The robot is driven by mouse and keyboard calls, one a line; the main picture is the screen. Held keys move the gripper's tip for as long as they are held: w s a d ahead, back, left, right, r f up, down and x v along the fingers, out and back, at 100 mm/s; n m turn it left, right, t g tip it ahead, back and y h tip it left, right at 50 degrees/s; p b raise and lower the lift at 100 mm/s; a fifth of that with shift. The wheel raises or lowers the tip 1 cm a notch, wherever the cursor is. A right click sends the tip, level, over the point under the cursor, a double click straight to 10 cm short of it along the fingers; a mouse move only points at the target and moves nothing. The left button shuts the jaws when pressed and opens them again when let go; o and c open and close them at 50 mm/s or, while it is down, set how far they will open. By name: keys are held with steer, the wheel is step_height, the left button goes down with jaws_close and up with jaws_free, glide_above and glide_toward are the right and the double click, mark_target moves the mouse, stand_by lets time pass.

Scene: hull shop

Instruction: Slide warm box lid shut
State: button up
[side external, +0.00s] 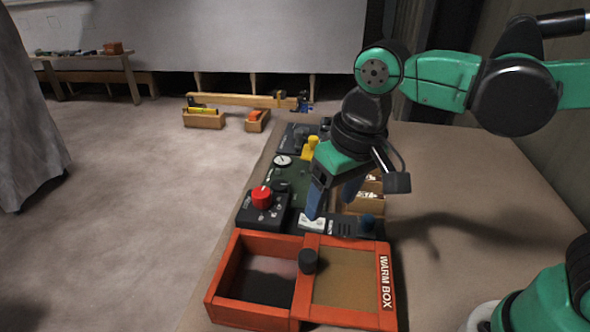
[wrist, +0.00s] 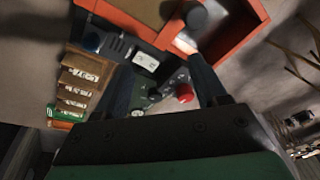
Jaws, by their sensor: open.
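The orange warm box (side external: 226,300) stands at the near edge of the bench, and its left part is open with a dark inside. Its lid (side external: 346,278) has an orange frame, a tan panel and a dark round knob (side external: 308,261) at its left edge; it covers the right part of the box. In the wrist view the lid (wrist: 138,14) and the knob (wrist: 200,18) show at the top. My gripper (side external: 332,204) is open and empty above the panels behind the box, fingers pointing down, apart from the knob. In the wrist view the gripper (wrist: 165,80) has its fingers spread.
A black panel with a red button (side external: 262,197) is just behind the box. A panel with a white switch plate (side external: 312,222) and blue knob stands beside it. Labelled wooden bins (side external: 364,203) are to the right. The bench's right side is clear.

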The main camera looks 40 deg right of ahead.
mark_target(308, 254)
steer(key=a+g, duration=0.1)
steer(key=a, duration=0.1)
steer(key=s+a+g, duration=0.1)
steer(key=a, duration=0.1)
steer(key=shift+s+a+f+h, duration=0.15)
steer(key=shift+a+h, duration=0.2)
steer(key=shift+h, duration=0.05)
steer(key=shift+f, duration=2.75)
jaws_close()
